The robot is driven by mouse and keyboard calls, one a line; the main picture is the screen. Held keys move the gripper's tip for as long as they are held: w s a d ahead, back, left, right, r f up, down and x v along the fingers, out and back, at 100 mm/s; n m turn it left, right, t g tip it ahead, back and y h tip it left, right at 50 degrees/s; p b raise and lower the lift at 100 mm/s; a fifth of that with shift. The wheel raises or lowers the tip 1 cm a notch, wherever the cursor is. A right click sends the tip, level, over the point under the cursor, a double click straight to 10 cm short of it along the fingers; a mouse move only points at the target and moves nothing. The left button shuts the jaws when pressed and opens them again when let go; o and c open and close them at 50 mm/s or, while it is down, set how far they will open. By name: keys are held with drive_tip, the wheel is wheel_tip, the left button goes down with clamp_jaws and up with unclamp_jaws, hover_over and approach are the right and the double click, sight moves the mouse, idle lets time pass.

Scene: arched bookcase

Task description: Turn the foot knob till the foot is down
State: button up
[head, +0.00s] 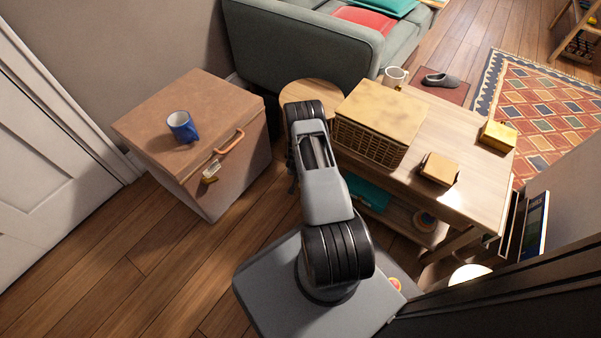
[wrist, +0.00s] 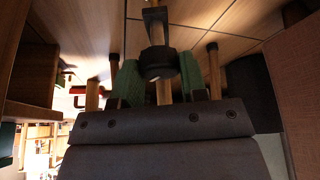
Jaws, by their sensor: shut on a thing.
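In the wrist view, a dark round knob (wrist: 159,63) sits between the two green finger pads of my gripper (wrist: 160,78). My gripper is shut on this knob. A dark bracket-like piece with a pale band (wrist: 155,25) joins the knob at the top of the picture; I cannot tell whether this is the foot or how far down it is. A pale wooden rod shows below the knob, between the pads. In the head view, my arm hides the knob and most of my gripper, beside the small round wooden stool (head: 308,93).
A brown chest (head: 235,175) with a blue mug (head: 182,126) stands left. A wooden table (head: 470,190) with a wicker basket (head: 368,142) stands right. A green sofa (head: 290,45) is behind. Wooden legs (wrist: 213,70) show close beside my gripper. Floor at front left is clear.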

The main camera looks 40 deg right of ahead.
drive_tip(key=m+g, duration=0.1)
drive_tip(key=m, duration=0.2)
drive_tip(key=shift+h, duration=0.4)
drive_tip(key=m+g, duration=0.1)
drive_tip(key=m, duration=0.3)
drive_tip(key=shift+w+f+h+b, duration=0.1)
drive_tip(key=shift+h+b, duration=0.2)
drive_tip(key=shift+b, duration=0.05)
drive_tip(key=m+g+b, duration=0.1)
drive_tip(key=m, duration=0.2)
drive_tip(key=shift+m+g, duration=0.3)
drive_tip(key=shift+g, duration=0.1)
drive_tip(key=shift+m+g+b, duration=0.3)
drive_tip(key=shift+m+g, duration=0.3)
drive_tip(key=shift+m, duration=1)
drive_tip(key=o, duration=0.9)
drive_tip(key=p+v, duration=0.2)
drive_tip(key=v, duration=0.2)
drive_tip(key=p+v, duration=0.2)
drive_tip(key=v, duration=0.3)
drive_tip(key=p+v, duration=0.2)
drive_tip(key=v, duration=0.3)
drive_tip(key=shift+d, duration=0.3)
